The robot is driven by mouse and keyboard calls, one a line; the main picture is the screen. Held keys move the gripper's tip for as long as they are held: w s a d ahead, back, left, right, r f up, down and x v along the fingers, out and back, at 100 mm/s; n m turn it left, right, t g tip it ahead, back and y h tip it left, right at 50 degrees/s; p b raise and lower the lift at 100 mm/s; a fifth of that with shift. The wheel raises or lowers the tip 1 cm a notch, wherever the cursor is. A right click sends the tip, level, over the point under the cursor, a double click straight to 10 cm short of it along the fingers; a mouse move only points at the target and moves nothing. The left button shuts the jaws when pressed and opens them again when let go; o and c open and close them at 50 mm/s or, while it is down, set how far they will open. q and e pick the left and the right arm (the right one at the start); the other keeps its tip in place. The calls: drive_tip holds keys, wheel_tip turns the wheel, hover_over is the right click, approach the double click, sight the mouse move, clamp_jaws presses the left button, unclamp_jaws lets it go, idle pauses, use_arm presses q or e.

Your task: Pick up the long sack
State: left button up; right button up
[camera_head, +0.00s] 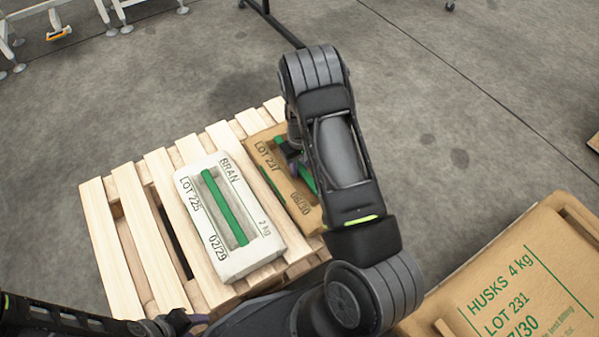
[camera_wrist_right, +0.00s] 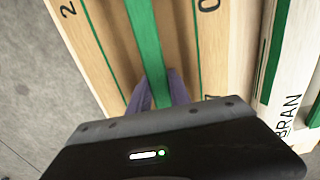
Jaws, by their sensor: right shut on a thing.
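A brown sack marked LOT 237 (camera_head: 268,162) is at the pallet's right side, beside a white BRAN sack (camera_head: 226,222). Both are long, with a green bar handle along the top. My right gripper (camera_head: 291,158) is over the brown sack, its purple fingers shut on the green handle (camera_wrist_right: 143,35). My right arm hides part of this sack. I cannot tell if the sack rests on the slats or is slightly raised. My left gripper (camera_head: 178,322) is low at the picture's lower left, partly cut off, its jaws unclear.
The wooden pallet (camera_head: 128,200) has bare slats on its left. A brown HUSKS sack (camera_head: 530,262) lies at the lower right. Grey floor is open behind and right of the pallet. Metal frame legs stand at the top edge.

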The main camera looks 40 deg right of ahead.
sight(299, 165)
clamp_jaws()
idle(0.8)
drive_tip(key=shift+w+r, duration=0.1)
drive_tip(key=shift+w, duration=0.05)
drive_tip(key=shift+r, duration=0.1)
drive_tip(key=shift+r, duration=0.25)
wheel_tip(299, 165, up, 9)
drive_tip(key=p, duration=0.3)
drive_tip(key=shift+r, duration=0.15)
